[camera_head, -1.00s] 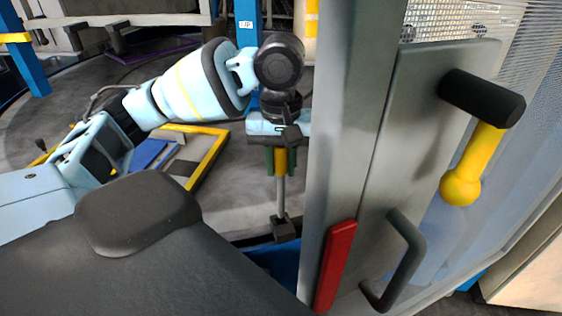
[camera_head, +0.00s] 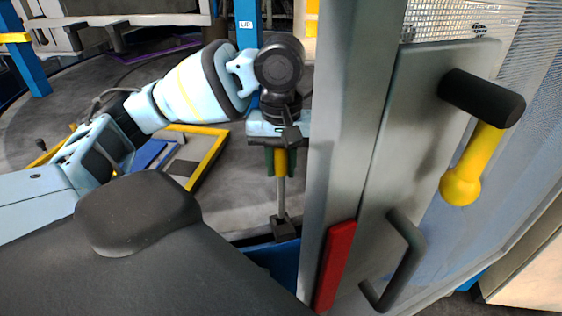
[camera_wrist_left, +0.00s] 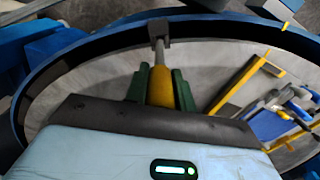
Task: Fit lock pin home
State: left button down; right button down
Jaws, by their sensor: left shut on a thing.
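My left gripper (camera_head: 281,160) points down, its green fingers shut around the yellow grip of the lock pin (camera_head: 281,190). The pin has a thin grey shaft that hangs roughly upright below the fingers. A small dark block (camera_head: 284,228) is at the shaft's lower end. I cannot tell whether it belongs to the pin or is a separate socket. In the left wrist view the pin's yellow grip (camera_wrist_left: 160,86) sits between the green fingers (camera_wrist_left: 181,90), and the block (camera_wrist_left: 158,28) appears over the dark and blue rim. My right gripper is not in view.
A grey metal door (camera_head: 425,130) with a black and yellow lever (camera_head: 480,130), a dark pull handle (camera_head: 400,262) and a red bar (camera_head: 335,267) stands close right of the pin. A yellow-edged tray (camera_head: 205,160) lies on the round grey floor (camera_head: 235,205) behind my arm.

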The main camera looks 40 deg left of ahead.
aim_at(281, 218)
pick_arm(q)
jog(key=shift+f, duration=6.75)
jog(key=c, duration=1.1)
grip_release()
jog(key=shift+r, duration=3.85)
